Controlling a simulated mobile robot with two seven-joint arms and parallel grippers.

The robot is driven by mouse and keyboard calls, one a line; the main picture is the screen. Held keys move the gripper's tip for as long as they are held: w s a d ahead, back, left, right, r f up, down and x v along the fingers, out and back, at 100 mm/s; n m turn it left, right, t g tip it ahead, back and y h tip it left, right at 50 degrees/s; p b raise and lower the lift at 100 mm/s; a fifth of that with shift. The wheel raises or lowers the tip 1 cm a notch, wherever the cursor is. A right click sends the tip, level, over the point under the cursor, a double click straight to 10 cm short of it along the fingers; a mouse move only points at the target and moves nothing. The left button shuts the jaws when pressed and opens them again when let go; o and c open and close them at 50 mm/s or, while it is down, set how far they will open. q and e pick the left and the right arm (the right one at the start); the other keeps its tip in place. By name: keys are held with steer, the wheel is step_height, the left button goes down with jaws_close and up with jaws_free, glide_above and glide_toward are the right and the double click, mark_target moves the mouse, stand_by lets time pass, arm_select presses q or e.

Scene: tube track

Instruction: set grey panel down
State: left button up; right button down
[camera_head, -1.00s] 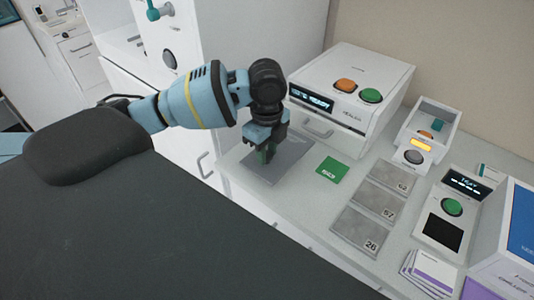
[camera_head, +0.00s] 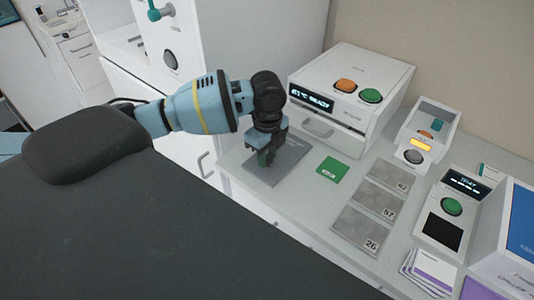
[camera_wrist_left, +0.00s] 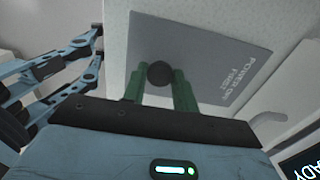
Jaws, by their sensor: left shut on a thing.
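The grey panel (camera_head: 290,160) is a flat rectangle at the left end of the white counter, in front of the white machine. My right gripper is not in view.
The white machine (camera_head: 345,105) with orange and green buttons stands behind the panel. A green card (camera_head: 331,169) lies to its right, then several grey numbered plates (camera_head: 362,228). A box with a yellow-lit display (camera_head: 427,130) and a button console (camera_head: 450,210) stand farther right.

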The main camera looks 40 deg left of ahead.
arm_select(q)
steer(key=shift+f, duration=0.15)
steer(key=o, duration=1.1)
steer(key=shift+c, duration=0.2)
step_height(320, 180, up, 12)
